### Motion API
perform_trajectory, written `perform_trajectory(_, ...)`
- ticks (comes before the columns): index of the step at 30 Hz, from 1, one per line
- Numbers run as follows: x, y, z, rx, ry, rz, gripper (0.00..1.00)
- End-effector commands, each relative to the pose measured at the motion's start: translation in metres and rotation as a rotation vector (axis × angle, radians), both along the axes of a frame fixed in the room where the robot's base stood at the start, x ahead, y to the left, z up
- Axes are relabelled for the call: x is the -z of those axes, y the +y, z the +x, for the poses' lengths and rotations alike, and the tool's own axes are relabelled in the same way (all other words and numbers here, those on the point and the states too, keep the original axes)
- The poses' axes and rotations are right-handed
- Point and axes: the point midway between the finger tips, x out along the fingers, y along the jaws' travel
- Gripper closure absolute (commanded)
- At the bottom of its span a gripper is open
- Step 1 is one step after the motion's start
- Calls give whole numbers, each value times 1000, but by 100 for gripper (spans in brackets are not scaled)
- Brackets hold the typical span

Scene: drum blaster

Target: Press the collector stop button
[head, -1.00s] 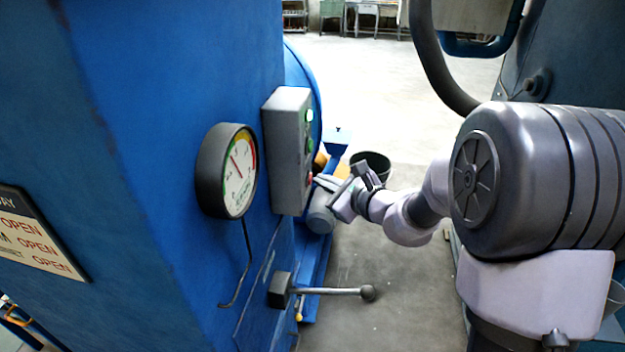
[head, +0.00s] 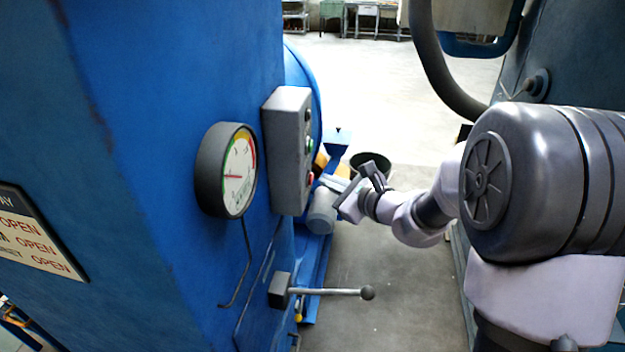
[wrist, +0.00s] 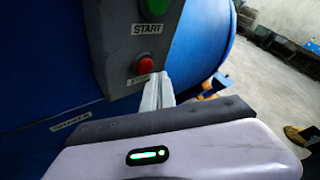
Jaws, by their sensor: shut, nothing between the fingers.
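The red stop button (wrist: 146,65) sits on the lower part of a grey control box (wrist: 115,45), below a green button (wrist: 157,6) with a START label. The label under the red button is mostly covered by my fingers. In the head view the red button (head: 310,180) shows at the box's right face. My gripper (head: 326,181) is shut and empty, its fingertips close to the button. In the wrist view the fingertips (wrist: 158,80) lie just below and right of the button; I cannot tell whether they touch it. The lamp (head: 308,115) atop the box is dark.
The box is on a blue machine (head: 150,150) with a round gauge (head: 238,172), its needle pointing left. A lever (head: 335,291) sticks out below. A dark bucket (head: 371,163) stands behind my gripper. Open floor (head: 400,280) lies below the arm.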

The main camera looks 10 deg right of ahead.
Motion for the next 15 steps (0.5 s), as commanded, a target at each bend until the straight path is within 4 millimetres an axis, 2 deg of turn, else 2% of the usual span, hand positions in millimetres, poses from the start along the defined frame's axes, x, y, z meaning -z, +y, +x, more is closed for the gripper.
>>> perform_trajectory(8, 0, -3, -1, 1, 0, 1, 100)
perform_trajectory(15, 0, -25, -8, 3, 1, 1, 100)
